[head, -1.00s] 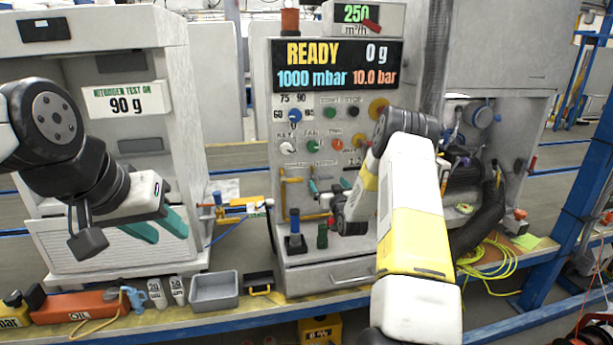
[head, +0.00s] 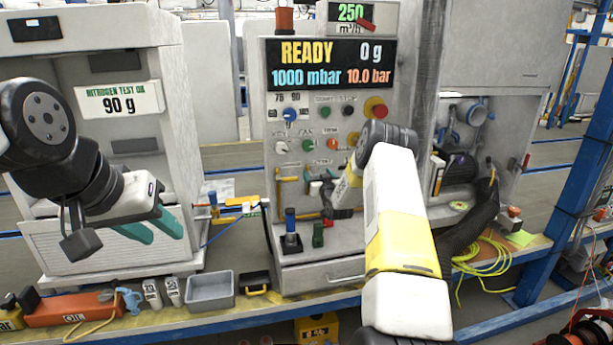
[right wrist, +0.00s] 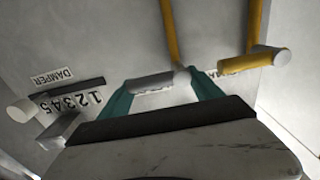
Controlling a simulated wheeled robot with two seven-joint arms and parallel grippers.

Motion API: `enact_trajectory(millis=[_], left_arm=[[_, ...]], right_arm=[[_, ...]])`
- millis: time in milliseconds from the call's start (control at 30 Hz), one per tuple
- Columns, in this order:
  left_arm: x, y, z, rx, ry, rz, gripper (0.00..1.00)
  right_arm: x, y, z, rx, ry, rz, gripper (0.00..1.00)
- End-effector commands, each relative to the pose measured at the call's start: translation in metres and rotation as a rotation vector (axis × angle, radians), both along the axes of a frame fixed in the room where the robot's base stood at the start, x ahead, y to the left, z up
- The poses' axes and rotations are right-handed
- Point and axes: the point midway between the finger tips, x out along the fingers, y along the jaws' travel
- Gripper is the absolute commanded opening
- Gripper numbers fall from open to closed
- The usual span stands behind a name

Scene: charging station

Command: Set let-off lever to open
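In the right wrist view, a grey cylindrical handle (right wrist: 150,83) lies at the lower end of a yellow pipe (right wrist: 168,30). A second yellow pipe with a yellow, pale-ended handle (right wrist: 268,58) is to its right. I cannot read which one is the let-off lever; the label behind is partly hidden. My right gripper (right wrist: 160,88) is open, its teal fingers either side of the grey handle; contact is unclear. In the head view, my right gripper (head: 318,187) is at the panel near the pipes, partly hidden by my arm. My left gripper (head: 150,226) is open and empty at the left cabinet.
A damper slider (right wrist: 22,110) with a number scale sits left of the fingers. The control panel shows a READY display (head: 331,64), knobs and a red button (head: 376,107). A grey bin (head: 210,291) and a black hose (head: 470,228) are on the bench.

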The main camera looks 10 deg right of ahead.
Motion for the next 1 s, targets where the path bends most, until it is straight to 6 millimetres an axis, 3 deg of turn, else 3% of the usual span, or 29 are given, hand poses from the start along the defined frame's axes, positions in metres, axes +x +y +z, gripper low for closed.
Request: enact_trajectory(millis=[33,300,333,667,1000], left_arm=[[0.000,0.000,0.000,0.000,0.000,0.000,0.36],[0.000,0.000,0.000,0.000,0.000,0.000,0.36],[0.000,0.000,0.000,0.000,0.000,0.000,0.36],[0.000,0.000,0.000,0.000,0.000,0.000,0.36],[0.000,0.000,0.000,0.000,0.000,0.000,0.36]], right_arm=[[0.000,0.000,0.000,0.000,0.000,0.000,0.57],[0.000,0.000,0.000,0.000,0.000,0.000,0.04],[0.000,0.000,0.000,0.000,0.000,0.000,0.02],[0.000,-0.001,-0.002,0.055,0.003,-0.001,0.02],[0.000,-0.002,-0.010,0.299,0.011,-0.001,0.02]])
